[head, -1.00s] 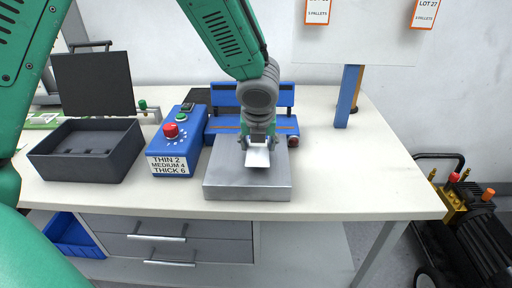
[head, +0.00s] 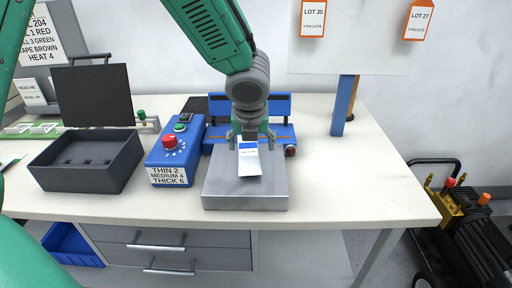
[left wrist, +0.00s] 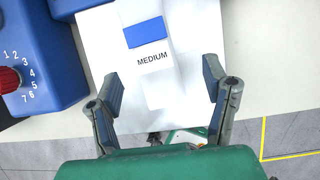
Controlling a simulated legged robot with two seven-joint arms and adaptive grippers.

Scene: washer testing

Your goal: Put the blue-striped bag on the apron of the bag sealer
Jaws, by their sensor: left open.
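The blue-striped bag (head: 250,163) is small and white with a blue band. It lies on the grey metal apron (head: 222,190) of the blue bag sealer (head: 283,103), and its near end looks slightly tilted. In the left wrist view the bag (left wrist: 153,65) shows its blue band and the word MEDIUM, flat against the pale apron (left wrist: 98,48). My left gripper (head: 249,137) is over the bag's far end. In the left wrist view my left gripper (left wrist: 165,98) has its fingers spread wide, one on each side of the bag, apart from it. My right gripper is not visible.
A blue control box (head: 174,155) with a red knob stands left of the apron, its label reading THIN 2, MEDIUM 4, THICK 6. A dark grey bin (head: 85,163) is further left. A blue post (head: 342,108) stands at the right. The table's right side (head: 370,165) is clear.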

